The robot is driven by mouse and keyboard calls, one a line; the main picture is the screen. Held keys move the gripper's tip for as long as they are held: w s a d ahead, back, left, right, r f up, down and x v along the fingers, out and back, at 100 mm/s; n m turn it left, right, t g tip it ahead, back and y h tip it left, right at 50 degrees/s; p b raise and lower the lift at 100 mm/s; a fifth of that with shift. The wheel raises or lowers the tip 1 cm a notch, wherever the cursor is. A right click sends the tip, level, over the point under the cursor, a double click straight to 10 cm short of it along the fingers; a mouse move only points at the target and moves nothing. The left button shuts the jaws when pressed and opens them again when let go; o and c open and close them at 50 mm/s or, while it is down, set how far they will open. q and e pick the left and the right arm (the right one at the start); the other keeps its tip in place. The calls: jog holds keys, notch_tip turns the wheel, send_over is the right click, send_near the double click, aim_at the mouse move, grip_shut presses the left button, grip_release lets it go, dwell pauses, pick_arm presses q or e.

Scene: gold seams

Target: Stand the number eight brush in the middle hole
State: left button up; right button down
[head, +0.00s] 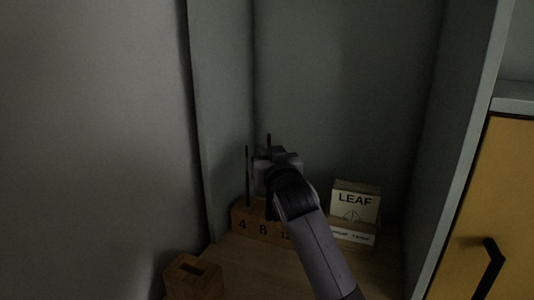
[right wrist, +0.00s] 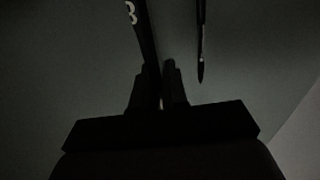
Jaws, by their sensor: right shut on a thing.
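A wooden block (head: 254,226) stands on the shelf floor, with 4 and 8 on its front and a third number partly covered by my arm. My right gripper (head: 266,165) is above the block, around its middle, and shut on a dark thin brush (head: 269,140) whose top end sticks up. In the right wrist view this brush (right wrist: 149,40) runs up from the fingers and bears a pale digit, partly cut off, that looks like an 8. Whether its lower end is in the middle hole is hidden. Another brush (head: 247,175) stands upright at the 4. My left gripper is out of view.
A LEAF card (head: 355,203) stands in a small holder (head: 352,237) right of the block. A second wooden block with a slot (head: 193,278) is at the front left. Alcove walls close in behind and at both sides; a yellow cabinet door (head: 500,200) is at right.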

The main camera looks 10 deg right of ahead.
notch_tip(320, 180, down, 2)
jog(key=shift+s+f+b, duration=0.1)
jog(key=shift+f+b, duration=0.05)
jog(key=shift+b, duration=0.5)
